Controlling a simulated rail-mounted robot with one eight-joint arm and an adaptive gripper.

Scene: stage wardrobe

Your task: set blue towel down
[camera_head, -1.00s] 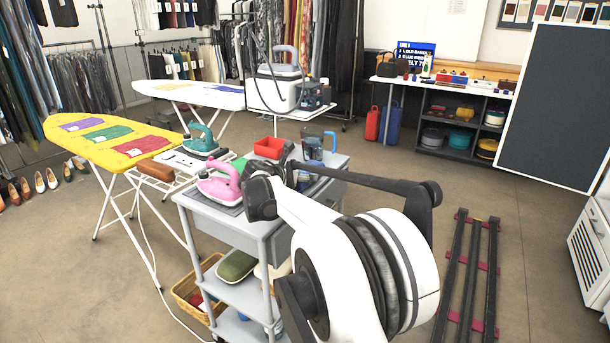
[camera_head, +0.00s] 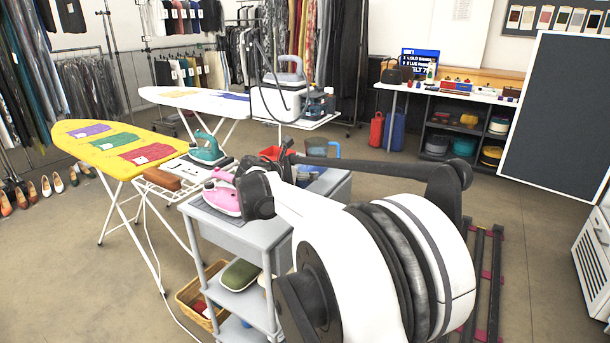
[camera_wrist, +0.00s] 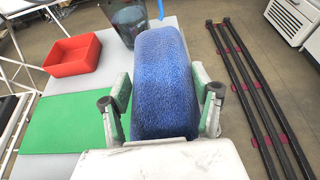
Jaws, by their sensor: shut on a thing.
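The blue towel (camera_wrist: 165,75) is a thick roll and stands between the fingers of my gripper (camera_wrist: 163,105) in the wrist view. My gripper is shut on it, with one finger on each side. The towel is over or beside the grey trolley top; I cannot tell if it touches it. In the head view my arm hides most of the towel and the gripper. A green mat (camera_wrist: 65,122) lies flat on the trolley, left of the towel.
A red tray (camera_wrist: 73,55) and a dark see-through jug (camera_wrist: 128,18) stand beyond the towel. A pink iron (camera_head: 222,196) sits on the grey trolley (camera_head: 240,238). Dark rails (camera_wrist: 250,95) lie on the floor at the right. An ironing board (camera_head: 95,150) stands left.

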